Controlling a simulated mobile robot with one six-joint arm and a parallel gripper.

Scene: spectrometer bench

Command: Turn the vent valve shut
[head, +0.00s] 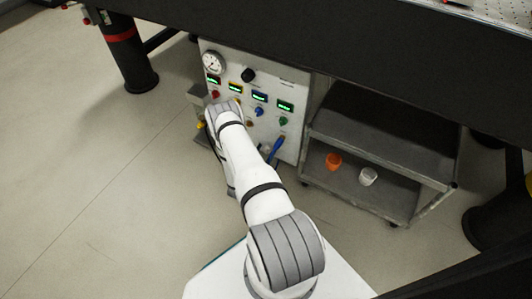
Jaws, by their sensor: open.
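The white gas panel (267,83) stands under the bench with a gauge, a black knob (248,75), several lit green displays and small coloured knobs below them. A blue handle (276,149) shows low on the panel, right of my arm. I cannot tell for sure which of these is the vent valve, and the labels are too small to read. My white arm reaches up to the panel's left part, and its grey wrist covers some of the panel front. My gripper is hidden behind the wrist, so its jaws and any contact do not show.
A grey shelf cart (385,133) stands right of the panel, with an orange cup (333,161) and a white cup (368,176) on its lower shelf. The dark bench edge (330,40) hangs over the panel. A black bench leg (128,55) stands left. Floor at left is clear.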

